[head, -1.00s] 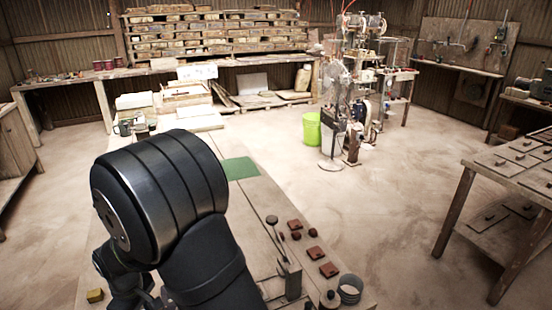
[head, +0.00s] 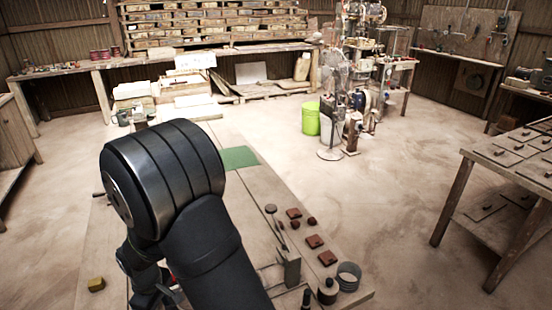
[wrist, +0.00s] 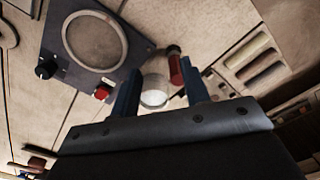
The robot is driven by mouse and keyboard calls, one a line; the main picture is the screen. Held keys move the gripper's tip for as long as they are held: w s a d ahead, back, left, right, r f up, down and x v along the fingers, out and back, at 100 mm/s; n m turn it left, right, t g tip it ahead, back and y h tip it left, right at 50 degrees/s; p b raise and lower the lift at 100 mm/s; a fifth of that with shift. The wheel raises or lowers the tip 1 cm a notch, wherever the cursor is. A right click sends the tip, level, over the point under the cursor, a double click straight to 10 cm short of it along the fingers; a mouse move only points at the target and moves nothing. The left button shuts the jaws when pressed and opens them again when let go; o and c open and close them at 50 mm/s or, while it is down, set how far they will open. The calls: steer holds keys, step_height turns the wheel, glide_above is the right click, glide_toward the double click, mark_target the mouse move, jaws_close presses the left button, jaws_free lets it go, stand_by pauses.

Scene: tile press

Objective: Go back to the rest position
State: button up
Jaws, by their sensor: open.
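My gripper (wrist: 162,82) shows in the wrist view with its two blue fingers apart and nothing held between them. Beyond the fingertips are a white round object (wrist: 154,92) and a dark red cylinder (wrist: 176,66); I cannot tell how far below they are. In the head view my arm's dark links cover the left middle of the wooden bench (head: 262,190), and the gripper is mostly hidden behind them. Reddish tiles (head: 314,241) and a green mat (head: 239,157) lie on the bench.
A grey panel (wrist: 118,72) with a round disc, black knob and red button lies left of the fingers. In the head view, a mesh cup (head: 348,276) and yellow block (head: 96,284) are near the bench's front. Open floor lies right.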

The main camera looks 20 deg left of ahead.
steer(key=w+d+r, duration=0.5)
steer(key=w+d, duration=0.1)
steer(key=w+a+r+m, duration=0.1)
steer(key=w+r+m, duration=0.3)
steer(key=w, duration=0.4)
steer(key=w+a+r+m+g, duration=0.1)
steer(key=w+r+m, duration=0.3)
steer(key=w, duration=0.4)
steer(key=w+a+r+m, duration=0.1)
steer(key=w+r+m, duration=0.3)
steer(key=w, duration=0.4)
steer(key=w+d+r+m, duration=0.1)
steer(key=w+d+m, duration=0.2)
steer(key=w+d, duration=0.2)
steer(key=w+d+r+m+g, duration=0.1)
steer(key=w+d+m, duration=0.2)
steer(key=w+d, duration=0.3)
steer(key=shift+w+d+r+y, duration=0.2)
steer(key=shift+w+r+y, duration=0.15)
steer(key=shift+w, duration=0.6)
